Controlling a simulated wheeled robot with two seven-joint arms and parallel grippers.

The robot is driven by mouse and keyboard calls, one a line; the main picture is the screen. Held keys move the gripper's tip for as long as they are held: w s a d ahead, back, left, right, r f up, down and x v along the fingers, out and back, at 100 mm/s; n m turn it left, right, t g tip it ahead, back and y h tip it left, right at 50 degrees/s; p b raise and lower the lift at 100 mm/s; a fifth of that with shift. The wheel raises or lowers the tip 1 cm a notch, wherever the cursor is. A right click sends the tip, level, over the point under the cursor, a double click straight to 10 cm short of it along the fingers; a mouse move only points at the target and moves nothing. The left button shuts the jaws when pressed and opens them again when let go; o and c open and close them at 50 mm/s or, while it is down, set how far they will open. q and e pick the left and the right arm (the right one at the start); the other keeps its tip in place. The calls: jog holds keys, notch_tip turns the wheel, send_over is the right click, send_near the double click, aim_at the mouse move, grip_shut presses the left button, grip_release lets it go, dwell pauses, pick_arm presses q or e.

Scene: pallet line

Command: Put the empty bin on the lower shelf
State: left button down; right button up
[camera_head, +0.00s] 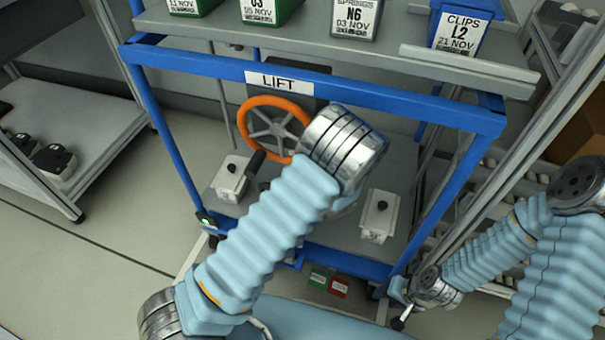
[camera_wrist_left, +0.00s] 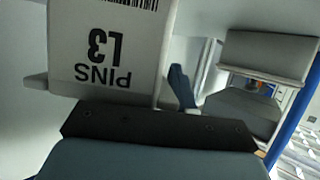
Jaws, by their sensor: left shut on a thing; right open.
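A light grey bin (camera_wrist_left: 110,55), labelled PINS L3, is close in the left wrist view, where its label reads upside down. My left gripper (camera_wrist_left: 155,128) is shut on it at the rim. Its inside does not show. In the head view my left wrist hides the gripper and the bin, in front of the blue lift frame. The frame has an upper shelf (camera_head: 310,52) with several labelled bins and a lower grey deck (camera_head: 335,235). My right gripper (camera_head: 403,305) is open, low at the right by the frame's front leg, apart from the bins.
An orange handwheel (camera_head: 245,118) stands behind my left wrist. White boxes with black knobs, one left (camera_head: 230,180) and one right (camera_head: 380,217), sit on the lower deck. A grey rack (camera_head: 75,125) stands at the left. The floor at front left is clear.

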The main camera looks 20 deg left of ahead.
pick_arm(q)
jog(key=shift+d+f, duration=0.1)
jog(key=shift+f, duration=1)
jog(key=shift+f, duration=0.1)
jog(key=c, duration=1)
grip_release()
jog(key=shift+s+d+r, duration=0.15)
jog(key=shift+r, duration=0.05)
jog(key=p+v, duration=0.1)
jog(key=v, duration=1)
jog(key=shift+s+d+r, duration=0.15)
jog(key=shift+s, duration=0.05)
